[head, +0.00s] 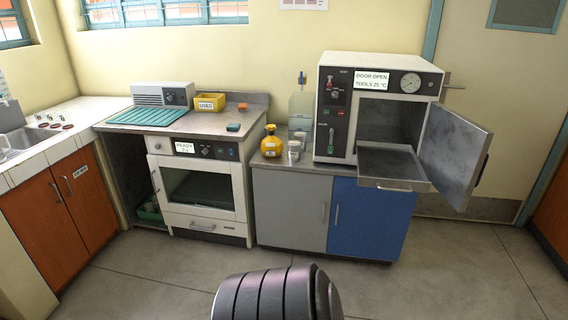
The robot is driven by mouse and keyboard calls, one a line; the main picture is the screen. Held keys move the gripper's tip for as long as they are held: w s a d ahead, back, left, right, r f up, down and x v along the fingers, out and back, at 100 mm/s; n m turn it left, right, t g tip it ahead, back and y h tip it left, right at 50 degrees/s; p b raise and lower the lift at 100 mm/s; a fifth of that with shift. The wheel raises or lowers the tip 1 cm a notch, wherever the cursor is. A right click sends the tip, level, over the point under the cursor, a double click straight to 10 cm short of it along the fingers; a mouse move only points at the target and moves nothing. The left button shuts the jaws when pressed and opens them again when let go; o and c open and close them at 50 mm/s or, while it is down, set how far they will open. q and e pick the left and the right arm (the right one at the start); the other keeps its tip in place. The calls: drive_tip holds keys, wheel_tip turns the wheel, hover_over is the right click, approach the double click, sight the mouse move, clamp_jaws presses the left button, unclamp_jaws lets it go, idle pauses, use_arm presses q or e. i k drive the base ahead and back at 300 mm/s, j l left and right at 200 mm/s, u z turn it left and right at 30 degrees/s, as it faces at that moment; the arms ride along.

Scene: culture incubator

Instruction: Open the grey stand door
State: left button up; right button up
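The stand (262,161) under the incubator has two doors at its front. The grey stand door (288,208) is on the left and looks shut, flush with the front. Its thin upright handle (324,212) is near its right edge. The blue door (372,222) beside it also looks shut, with its handle (337,214) near its left edge. Neither of my grippers shows in the head view. A dark ribbed part of my own body is at the bottom middle, below the stand and apart from it in the picture.
The incubator (335,65) on the stand has its door (455,150) swung open to the right and a tray (392,167) pulled out. A yellow bottle (271,146) and small cups stand on the stand top. A white oven (200,190) is left. The floor in front is clear.

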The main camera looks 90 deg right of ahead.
sight(292, 208)
drive_tip(key=z, duration=2.8)
